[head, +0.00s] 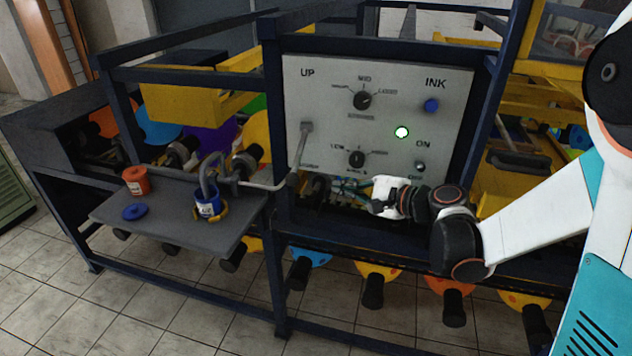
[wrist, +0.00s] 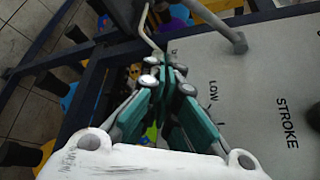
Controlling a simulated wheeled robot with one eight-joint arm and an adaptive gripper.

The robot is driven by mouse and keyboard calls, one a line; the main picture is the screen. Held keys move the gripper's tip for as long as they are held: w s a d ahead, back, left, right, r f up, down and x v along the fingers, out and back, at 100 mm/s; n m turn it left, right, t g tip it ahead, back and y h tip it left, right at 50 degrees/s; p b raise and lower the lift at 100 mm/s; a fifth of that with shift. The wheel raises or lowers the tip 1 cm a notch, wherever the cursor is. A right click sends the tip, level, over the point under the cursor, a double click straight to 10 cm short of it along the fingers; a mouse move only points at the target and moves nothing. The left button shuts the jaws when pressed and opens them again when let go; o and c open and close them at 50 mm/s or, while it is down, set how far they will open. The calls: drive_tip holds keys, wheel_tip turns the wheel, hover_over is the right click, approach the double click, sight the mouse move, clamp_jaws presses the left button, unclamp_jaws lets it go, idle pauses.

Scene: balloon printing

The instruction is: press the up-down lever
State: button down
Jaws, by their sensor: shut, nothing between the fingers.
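The up-down lever (head: 300,150) is a grey bar on the white control panel (head: 385,82), under the word UP. It hangs down from its mount, its lower end near a small label I cannot read clearly. In the wrist view the lever (wrist: 225,27) shows at the top, to the right of my fingertips and apart from them. My gripper (head: 378,207) is in front of the panel's lower edge, right of and below the lever's end. In the wrist view my gripper (wrist: 164,72) has its teal fingers together, with nothing held.
A grey shelf (head: 120,212) at left holds an orange pot (head: 136,181) and a blue pot (head: 207,205). Dark blue frame bars surround the panel.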

sight(299, 154)
drive_tip(key=w+a+b, duration=0.2)
drive_tip(key=w+a, duration=0.1)
drive_tip(key=a, duration=0.5)
drive_tip(key=shift+w+a+f, duration=0.2)
drive_tip(key=shift+w+a, duration=0.1)
drive_tip(key=shift+w, duration=0.1)
idle(0.4)
